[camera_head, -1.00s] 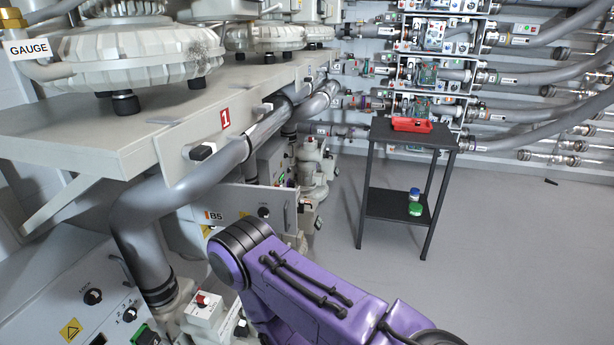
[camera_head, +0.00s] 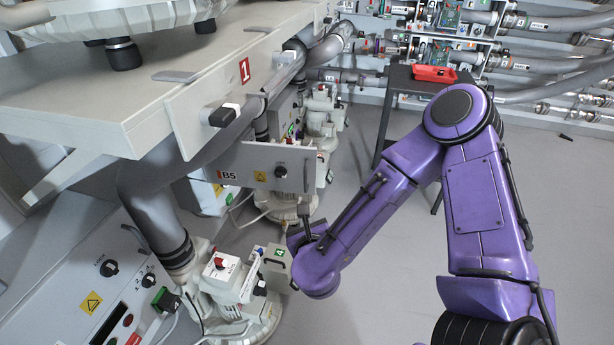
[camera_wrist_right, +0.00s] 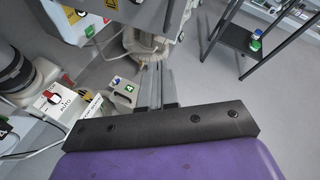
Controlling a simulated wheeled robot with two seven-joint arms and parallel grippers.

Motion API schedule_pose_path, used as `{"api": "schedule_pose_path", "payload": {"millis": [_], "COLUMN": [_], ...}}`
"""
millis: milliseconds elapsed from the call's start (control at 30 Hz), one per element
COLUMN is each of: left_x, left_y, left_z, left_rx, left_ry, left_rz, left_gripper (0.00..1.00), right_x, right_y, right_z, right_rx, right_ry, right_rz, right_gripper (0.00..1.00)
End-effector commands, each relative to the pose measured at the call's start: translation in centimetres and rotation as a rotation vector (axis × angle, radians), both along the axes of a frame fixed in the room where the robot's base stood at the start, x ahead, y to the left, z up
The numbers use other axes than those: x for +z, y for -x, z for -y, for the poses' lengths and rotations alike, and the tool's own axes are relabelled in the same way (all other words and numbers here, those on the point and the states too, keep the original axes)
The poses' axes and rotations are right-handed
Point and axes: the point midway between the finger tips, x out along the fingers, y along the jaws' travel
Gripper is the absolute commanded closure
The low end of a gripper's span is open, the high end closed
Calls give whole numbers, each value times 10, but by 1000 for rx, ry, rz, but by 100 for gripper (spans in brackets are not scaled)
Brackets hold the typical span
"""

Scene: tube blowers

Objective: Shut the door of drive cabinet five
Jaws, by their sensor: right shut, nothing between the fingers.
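The door of drive cabinet five (camera_head: 260,168) is a grey panel marked B5 with a black knob and a yellow warning label. It stands open, swung out from under the bench. A grey panel with a yellow label, apparently this door, shows at the top of the right wrist view (camera_wrist_right: 122,22). My right gripper (camera_head: 304,218) is just below the door's outer end in the head view; I cannot tell whether it touches. In the right wrist view its fingers (camera_wrist_right: 158,82) are together with nothing between them. My left gripper is not in view.
A grey pump unit with a white switch box (camera_head: 224,268) stands below and left of the door. The bench (camera_head: 130,115) with thick grey pipes overhangs the cabinets. A black side table (camera_head: 402,78) holds a red tray (camera_head: 435,74).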

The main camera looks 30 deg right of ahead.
Motion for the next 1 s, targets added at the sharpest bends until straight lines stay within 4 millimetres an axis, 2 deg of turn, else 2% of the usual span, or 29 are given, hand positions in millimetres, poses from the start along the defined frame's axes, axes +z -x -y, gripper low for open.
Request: {"api": "schedule_pose_path", "payload": {"millis": [33,100,200,367,667,733,1000], "left_x": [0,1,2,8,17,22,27], "left_y": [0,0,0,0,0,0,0], "left_z": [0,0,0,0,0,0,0], "left_rx": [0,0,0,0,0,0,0], "left_ry": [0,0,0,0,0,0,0], "left_rz": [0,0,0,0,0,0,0], "left_gripper": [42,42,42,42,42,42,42], "right_x": [19,35,41,33,11,12,9], "right_y": [-7,-12,-18,-40,-92,-104,-127], "right_z": [5,10,14,28,61,67,82], "right_rx": [-76,-148,-183,-182,-178,-177,-175], "right_ry": [-101,-202,-252,-249,-246,-245,-246], "right_rz": [98,192,240,236,232,233,230], "right_gripper": [100,100,100,100,100,100,100]}}
